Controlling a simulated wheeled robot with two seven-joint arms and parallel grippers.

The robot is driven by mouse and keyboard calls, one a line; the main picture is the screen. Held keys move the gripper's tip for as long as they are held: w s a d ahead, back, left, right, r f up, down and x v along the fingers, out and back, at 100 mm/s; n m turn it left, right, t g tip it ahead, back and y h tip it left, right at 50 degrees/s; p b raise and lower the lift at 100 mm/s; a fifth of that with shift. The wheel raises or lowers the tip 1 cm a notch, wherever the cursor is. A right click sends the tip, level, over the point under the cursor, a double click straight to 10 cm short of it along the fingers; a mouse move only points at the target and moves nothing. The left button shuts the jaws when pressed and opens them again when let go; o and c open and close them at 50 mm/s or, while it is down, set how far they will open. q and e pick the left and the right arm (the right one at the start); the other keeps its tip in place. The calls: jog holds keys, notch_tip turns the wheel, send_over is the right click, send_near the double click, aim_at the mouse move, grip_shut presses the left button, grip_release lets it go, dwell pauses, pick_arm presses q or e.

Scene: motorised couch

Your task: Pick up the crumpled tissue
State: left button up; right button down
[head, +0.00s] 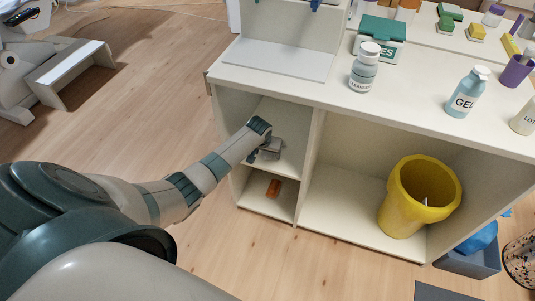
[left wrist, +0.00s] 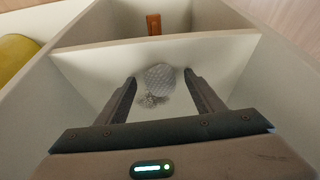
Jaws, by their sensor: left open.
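My left gripper (head: 267,150) reaches into the upper left compartment of the white cabinet. It also shows in the left wrist view (left wrist: 160,77), with its two fingers spread apart. A pale, textured, rounded thing, which looks like the crumpled tissue (left wrist: 160,79), lies on the shelf board between the fingertips, with a gap to each finger. Its near end looks ragged. In the head view I cannot make the tissue out beside the gripper. My right gripper is in neither view.
The shelf board (left wrist: 235,50) and compartment walls surround the left gripper closely. An orange-brown block (head: 273,188) lies in the compartment below. A yellow bin (head: 391,212) stands in the right compartment. Bottles, including a white-capped one (head: 363,72), stand on the countertop (head: 310,85).

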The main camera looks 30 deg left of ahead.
aim_at(266, 154)
pick_arm(q)
jog(key=shift+c, duration=0.6)
jog(key=c, duration=1)
jog(key=shift+s+r, duration=0.1)
jog(key=shift+r, duration=0.05)
